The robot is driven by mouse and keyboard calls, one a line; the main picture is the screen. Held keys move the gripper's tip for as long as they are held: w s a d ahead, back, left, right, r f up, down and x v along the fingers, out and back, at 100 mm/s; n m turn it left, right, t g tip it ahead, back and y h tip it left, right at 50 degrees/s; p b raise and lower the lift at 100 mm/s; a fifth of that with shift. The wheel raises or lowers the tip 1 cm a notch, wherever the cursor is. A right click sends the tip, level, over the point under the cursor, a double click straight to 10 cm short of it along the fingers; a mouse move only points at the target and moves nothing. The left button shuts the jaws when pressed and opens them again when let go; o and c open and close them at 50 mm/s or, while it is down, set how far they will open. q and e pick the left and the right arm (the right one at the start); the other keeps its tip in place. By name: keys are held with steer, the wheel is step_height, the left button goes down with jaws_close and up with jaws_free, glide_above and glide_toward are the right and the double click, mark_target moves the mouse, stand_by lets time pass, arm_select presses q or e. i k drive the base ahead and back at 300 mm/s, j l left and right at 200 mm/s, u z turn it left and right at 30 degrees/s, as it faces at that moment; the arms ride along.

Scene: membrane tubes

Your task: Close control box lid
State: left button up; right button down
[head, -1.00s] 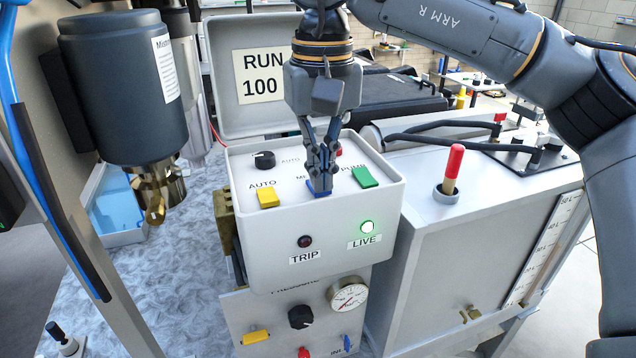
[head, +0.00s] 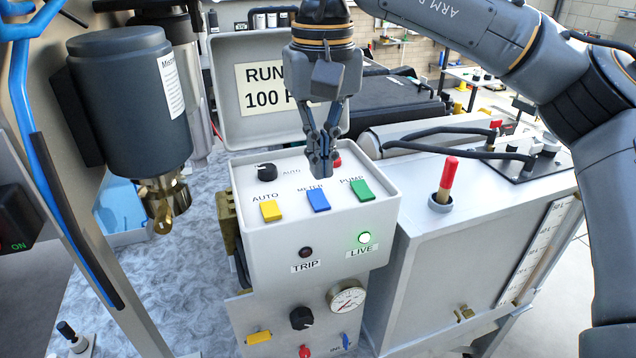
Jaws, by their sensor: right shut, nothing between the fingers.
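The control box (head: 340,235) is light grey. Its top panel carries a yellow AUTO switch (head: 270,211), a blue METER switch (head: 318,200), a green PUMP switch (head: 362,190), a black knob (head: 266,171) and a partly hidden red button (head: 337,161). The lid (head: 232,112) stands open behind the panel, with a sign reading "RUN 100", partly covered by my right gripper. My right gripper (head: 320,172) is shut and empty, pointing down above the panel behind the blue switch. It appears apart from the switch. My left gripper is not in view.
A dark motor (head: 130,100) hangs at the left. A grey tank with a red-handled lever (head: 447,180) stands close at the right. A gauge (head: 346,297) is below.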

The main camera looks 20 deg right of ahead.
mark_target(256, 109)
steer(key=k, duration=1)
